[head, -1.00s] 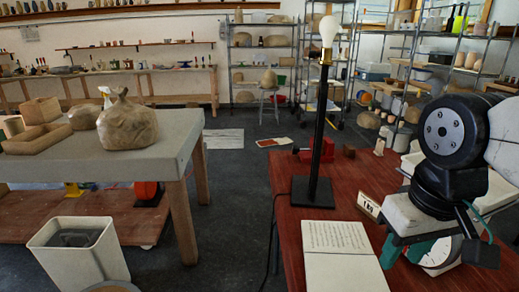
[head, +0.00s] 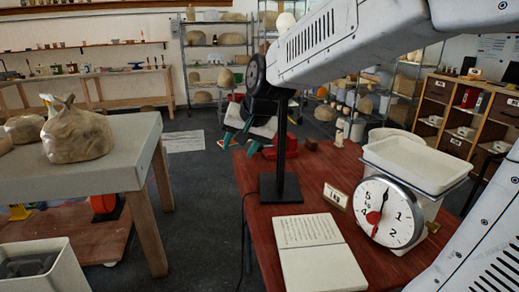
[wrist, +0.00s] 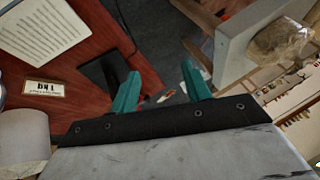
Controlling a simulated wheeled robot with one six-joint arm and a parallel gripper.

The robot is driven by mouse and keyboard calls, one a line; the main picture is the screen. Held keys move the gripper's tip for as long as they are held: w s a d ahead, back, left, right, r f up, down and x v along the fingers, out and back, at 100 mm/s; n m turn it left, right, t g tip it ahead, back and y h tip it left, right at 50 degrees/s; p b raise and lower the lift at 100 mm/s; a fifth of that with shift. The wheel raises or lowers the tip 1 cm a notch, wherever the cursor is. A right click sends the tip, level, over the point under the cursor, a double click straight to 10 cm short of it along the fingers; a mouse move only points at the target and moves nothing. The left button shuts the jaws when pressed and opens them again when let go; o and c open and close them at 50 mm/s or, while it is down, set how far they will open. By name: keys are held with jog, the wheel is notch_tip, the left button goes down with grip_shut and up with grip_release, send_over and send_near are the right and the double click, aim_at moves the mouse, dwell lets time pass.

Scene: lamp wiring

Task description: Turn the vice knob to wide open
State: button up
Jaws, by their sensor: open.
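A red vice (head: 284,147) sits at the far end of the red-brown table (head: 244,180), partly hidden behind the black lamp post (head: 282,162). I cannot make out its knob or how wide its jaws are. My gripper (head: 237,144) is in front of my arm's dark wrist, left of the lamp post and near the vice in the picture. Its teal fingers point down and are apart. In the wrist view my gripper (wrist: 161,86) is open with nothing between its fingers. The vice is not clear in that view.
The lamp's black base (head: 281,187), an open book (head: 320,252), a small sign (head: 335,195) and a white scale (head: 388,212) stand on the table. A grey-topped table (head: 80,155) with a wrapped lump is at the left. Dark floor lies between the tables.

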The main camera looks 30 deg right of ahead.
jog(key=w+d+f+m+t+h, duration=0.1)
jog(key=w+d+m+t, duration=0.15)
jog(key=w, duration=0.65)
jog(key=w+d+f+m+t, duration=0.1)
jog(key=w+d+f+m, duration=0.15)
jog(key=w, duration=0.65)
jog(key=m+t+h, duration=0.3)
jog(key=m+h, duration=0.2)
jog(key=m, duration=0.4)
send_near(260, 148)
jog(key=w+a+r, duration=0.2)
jog(key=a+r, duration=0.6)
jog(key=a, duration=0.1)
jog(key=w+d+f+m+h, duration=0.1)
jog(key=d+f, duration=0.1)
jog(key=f, duration=0.1)
jog(key=d+f+m+h, duration=0.2)
jog(key=d+f, duration=0.1)
jog(key=f, duration=0.1)
jog(key=w+d+f+m+h, duration=0.1)
jog(key=d+f+m+h, duration=0.1)
jog(key=d+f, duration=0.1)
jog(key=shift+w+d+f+g, duration=0.15)
jog(key=shift+w+f+g, duration=0.1)
jog(key=shift+w+f, duration=0.15)
jog(key=shift+w+d+f+m, duration=0.15)
jog(key=shift+d+m, duration=0.1)
jog(key=shift+m, duration=0.05)
jog(key=x, duration=0.7)
jog(key=c, duration=0.7)
